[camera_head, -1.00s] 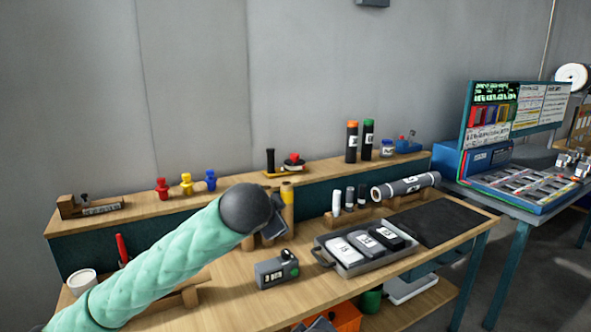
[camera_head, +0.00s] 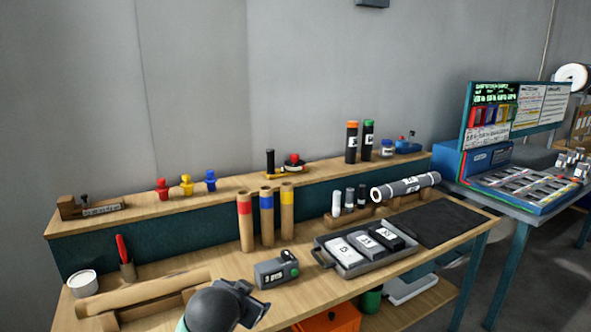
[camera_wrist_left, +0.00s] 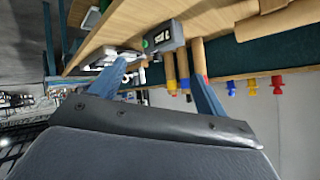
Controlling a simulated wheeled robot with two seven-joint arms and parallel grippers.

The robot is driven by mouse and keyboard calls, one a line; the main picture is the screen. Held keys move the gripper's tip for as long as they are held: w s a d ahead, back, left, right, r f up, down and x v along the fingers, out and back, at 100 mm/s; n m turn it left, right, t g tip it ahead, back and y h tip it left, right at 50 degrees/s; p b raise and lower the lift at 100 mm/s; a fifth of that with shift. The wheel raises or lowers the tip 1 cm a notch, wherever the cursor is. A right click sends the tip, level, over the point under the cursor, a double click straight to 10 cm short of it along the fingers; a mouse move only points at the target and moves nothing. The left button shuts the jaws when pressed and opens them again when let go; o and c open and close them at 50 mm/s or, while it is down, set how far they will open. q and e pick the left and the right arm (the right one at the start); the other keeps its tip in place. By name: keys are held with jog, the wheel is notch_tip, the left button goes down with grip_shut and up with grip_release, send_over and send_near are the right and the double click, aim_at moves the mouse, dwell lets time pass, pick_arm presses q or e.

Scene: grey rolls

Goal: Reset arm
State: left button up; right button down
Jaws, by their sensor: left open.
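My left gripper (camera_head: 246,300) is low at the front of the workbench in the head view, at the end of my dark rounded wrist. It is in front of the grey labelled device (camera_head: 277,270) and apart from it in the picture. In the left wrist view, its two blue fingers (camera_wrist_left: 155,75) are spread with nothing held between them. The picture there is turned over, with the bench at the top and the grey device just beyond the fingers. My right gripper is in neither view.
The workbench (camera_head: 215,262) holds a brown roll (camera_head: 142,293) at left and three upright tubes (camera_head: 266,217). A grey tray (camera_head: 368,262) with labelled blocks stands right of the device. A dark mat (camera_head: 440,222) lies at right. A raised shelf (camera_head: 128,212) runs behind.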

pick_arm(q)
jog(key=s+a+f+n+g, duration=0.2)
jog(key=s+f, duration=0.6)
jog(key=f, duration=0.2)
jog(key=s+a+f+n+g, duration=0.1)
jog(key=s+a+f+g, duration=0.15)
jog(key=s+f, duration=0.65)
jog(key=s+d+f+n+g, duration=0.1)
jog(key=s+f+g, duration=0.3)
jog(key=s+f, duration=0.8)
jog(key=s, duration=0.4)
jog(key=shift+d, duration=0.25)
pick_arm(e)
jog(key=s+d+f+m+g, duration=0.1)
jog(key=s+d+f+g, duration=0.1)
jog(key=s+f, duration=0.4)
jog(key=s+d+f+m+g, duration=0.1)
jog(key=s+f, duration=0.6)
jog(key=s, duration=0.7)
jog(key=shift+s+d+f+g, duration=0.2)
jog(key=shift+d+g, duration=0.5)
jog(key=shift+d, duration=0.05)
pick_arm(q)
jog(key=shift+s, duration=0.1)
